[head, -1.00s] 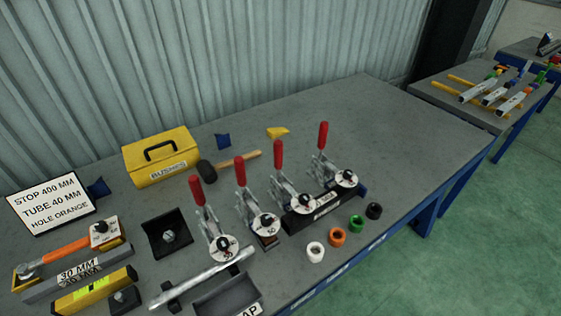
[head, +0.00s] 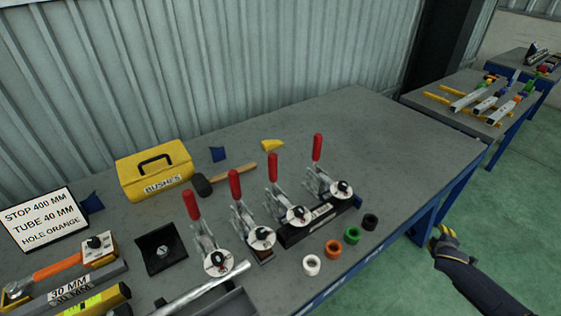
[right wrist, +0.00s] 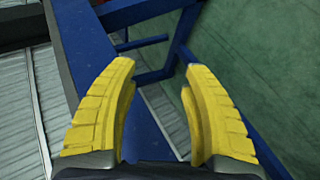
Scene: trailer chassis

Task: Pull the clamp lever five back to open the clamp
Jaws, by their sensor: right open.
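Several toggle clamps with upright red levers stand in a row on the grey bench, and no number five is readable on any. The red levers show from the left one (head: 191,205), through the second (head: 235,186) and third (head: 272,168), to the right one (head: 317,148). My right gripper (head: 444,236), with yellow fingers, is off the bench's right edge, well apart from the clamps. In the right wrist view it is open and empty (right wrist: 158,78), over blue bench framing and green floor. My left gripper is out of view.
Coloured bushes, white (head: 311,265), orange (head: 333,249), green (head: 351,235) and black (head: 370,222), stand in front of the clamps. A yellow box (head: 155,175) and a mallet (head: 230,174) lie behind. The bench (head: 400,150) is clear at the right.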

